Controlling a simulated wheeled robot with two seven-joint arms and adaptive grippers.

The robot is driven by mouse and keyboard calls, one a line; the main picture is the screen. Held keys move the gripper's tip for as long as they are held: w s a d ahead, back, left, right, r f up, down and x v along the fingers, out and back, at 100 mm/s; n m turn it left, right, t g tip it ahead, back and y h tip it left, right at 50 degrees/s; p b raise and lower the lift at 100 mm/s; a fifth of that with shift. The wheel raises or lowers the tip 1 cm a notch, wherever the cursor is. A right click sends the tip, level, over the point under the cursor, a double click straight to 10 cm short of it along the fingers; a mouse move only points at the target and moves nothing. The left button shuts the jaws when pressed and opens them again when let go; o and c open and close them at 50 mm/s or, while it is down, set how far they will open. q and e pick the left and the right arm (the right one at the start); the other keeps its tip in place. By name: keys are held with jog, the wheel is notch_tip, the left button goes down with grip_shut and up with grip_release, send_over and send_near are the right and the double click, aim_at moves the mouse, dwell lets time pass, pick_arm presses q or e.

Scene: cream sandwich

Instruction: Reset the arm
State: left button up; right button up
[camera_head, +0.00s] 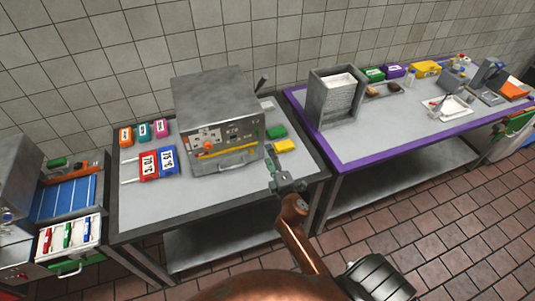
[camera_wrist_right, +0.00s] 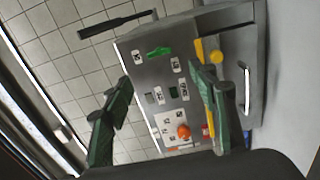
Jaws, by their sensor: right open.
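My right gripper (camera_head: 277,172) is in front of the right side of the table that bears the grey metal oven-like machine (camera_head: 215,110). In the right wrist view my right gripper (camera_wrist_right: 158,108) shows two green fingers spread wide, with nothing between them. The machine's panel (camera_wrist_right: 170,95) lies beyond the fingers there, with an orange knob, a yellow bar and a door handle. My copper-coloured right arm rises from the bottom of the head view. My left gripper does not show.
Red and blue number cards (camera_head: 149,165) lie left of the machine. A purple-edged table (camera_head: 360,145) with a grey rack (camera_head: 337,98) stands at right. Open floor lies at lower right.

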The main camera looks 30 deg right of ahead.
dwell(0.4)
jog(key=s+d+f+m+g, duration=0.2)
jog(key=s+f+m+g, duration=0.2)
jog(key=s+f+m, duration=0.3)
jog(key=s+d+f+m+g, duration=0.2)
jog(key=s+f+m+g, duration=0.2)
jog(key=s, duration=0.5)
jog(key=s+a+f+m+g+y, duration=0.25)
jog(key=s+a, duration=0.25)
jog(key=s, duration=0.4)
jog(key=s+a+f+m+g+y, duration=0.1)
jog(key=s+a+f+m+g, duration=0.25)
jog(key=s, duration=0.55)
notch_tip(320, 180, down, 34)
jog(key=s+a+n+g+b, duration=0.1)
jog(key=a+n+b, duration=0.2)
jog(key=b, duration=0.2)
jog(key=s+f+g+b, duration=0.1)
jog(key=s+f+b, duration=0.2)
jog(key=s+f, duration=1.6)
notch_tip(320, 180, down, 4)
jog(key=shift+s+r+y, duration=0.25)
jog(key=shift+s+y, duration=0.1)
jog(key=shift+s, duration=0.05)
